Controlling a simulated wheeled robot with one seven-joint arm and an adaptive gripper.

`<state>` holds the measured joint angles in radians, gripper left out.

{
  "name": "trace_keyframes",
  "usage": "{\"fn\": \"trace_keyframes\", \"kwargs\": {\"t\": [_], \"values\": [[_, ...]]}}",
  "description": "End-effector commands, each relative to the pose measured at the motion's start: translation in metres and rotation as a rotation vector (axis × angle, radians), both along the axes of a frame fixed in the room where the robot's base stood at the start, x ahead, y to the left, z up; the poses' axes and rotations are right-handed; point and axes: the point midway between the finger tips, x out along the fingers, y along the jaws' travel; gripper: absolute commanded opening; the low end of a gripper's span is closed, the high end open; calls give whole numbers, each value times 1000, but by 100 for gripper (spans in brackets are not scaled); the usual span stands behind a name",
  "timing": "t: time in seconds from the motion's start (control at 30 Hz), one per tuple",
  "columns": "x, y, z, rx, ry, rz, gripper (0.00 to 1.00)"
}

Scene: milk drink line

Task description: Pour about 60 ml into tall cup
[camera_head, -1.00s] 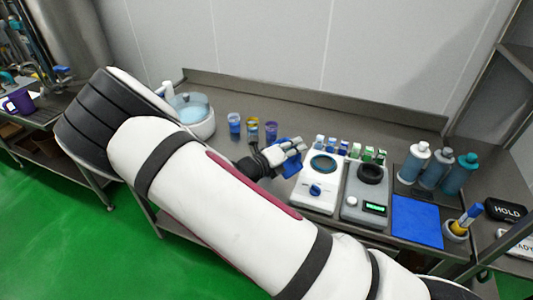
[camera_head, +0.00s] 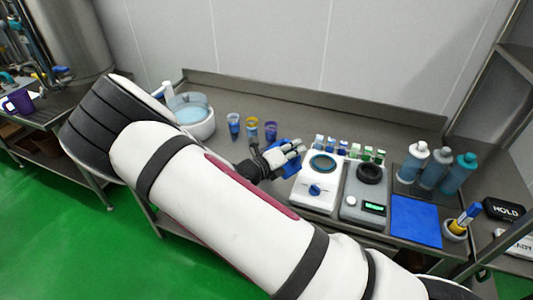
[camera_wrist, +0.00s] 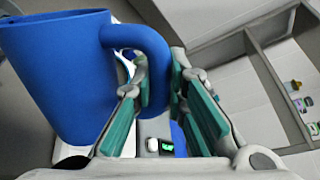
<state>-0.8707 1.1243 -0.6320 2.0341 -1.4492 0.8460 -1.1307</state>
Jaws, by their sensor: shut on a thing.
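My gripper (camera_wrist: 160,82) is shut on the handle of a blue jug (camera_wrist: 55,75). The jug fills the left of the wrist view, and its handle passes between the teal finger pads. I cannot see into it. In the head view the gripper (camera_head: 286,156) and the jug (camera_head: 291,172) are small, left of the white scale. I cannot tell which is the tall cup. The jug is apart from them.
A white scale (camera_head: 313,192) and a grey device with a green display (camera_head: 361,204) stand right of the gripper, with several small bottles behind. Three larger bottles (camera_head: 433,172) and a blue mat (camera_head: 415,221) are farther right. A round basin (camera_head: 196,124) stands left. The counter behind the cups is clear.

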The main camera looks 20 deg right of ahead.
Motion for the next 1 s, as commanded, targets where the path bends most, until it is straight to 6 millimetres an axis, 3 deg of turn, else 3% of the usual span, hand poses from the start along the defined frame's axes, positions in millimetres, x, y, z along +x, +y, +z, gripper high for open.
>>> {"fn": "trace_keyframes", "kwargs": {"t": [0.03, 0.2, 1.0], "values": [[-14, -4, -3, 16, -47, -1, 0], [-24, -9, -26, 93, -219, 0, 0], [-34, -15, -34, 168, -383, -2, 0]]}}
